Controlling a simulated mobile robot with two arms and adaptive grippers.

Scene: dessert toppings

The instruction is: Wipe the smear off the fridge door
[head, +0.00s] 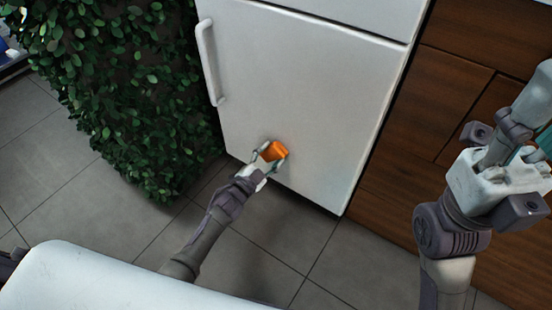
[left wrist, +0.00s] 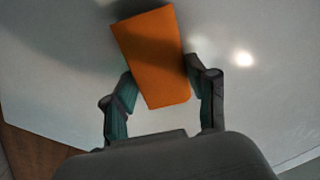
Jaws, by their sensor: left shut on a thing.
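The white fridge door (head: 300,90) fills the upper middle of the head view, with a vertical handle (head: 208,62) on its left. My left gripper (head: 270,158) is at the lower part of the door, shut on an orange block-like sponge (head: 273,151). In the left wrist view the sponge (left wrist: 150,55) sits tilted between the two fingers, in front of the white door surface (left wrist: 260,95). I cannot tell whether it touches the door. I cannot make out a smear; the sponge may cover part of the door. My right arm is at the right; its fingers do not show clearly.
A leafy green hedge (head: 125,90) stands directly left of the fridge. Brown wooden cabinets (head: 440,110) are directly right of it. Grey floor tiles (head: 340,270) lie open in front of the fridge.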

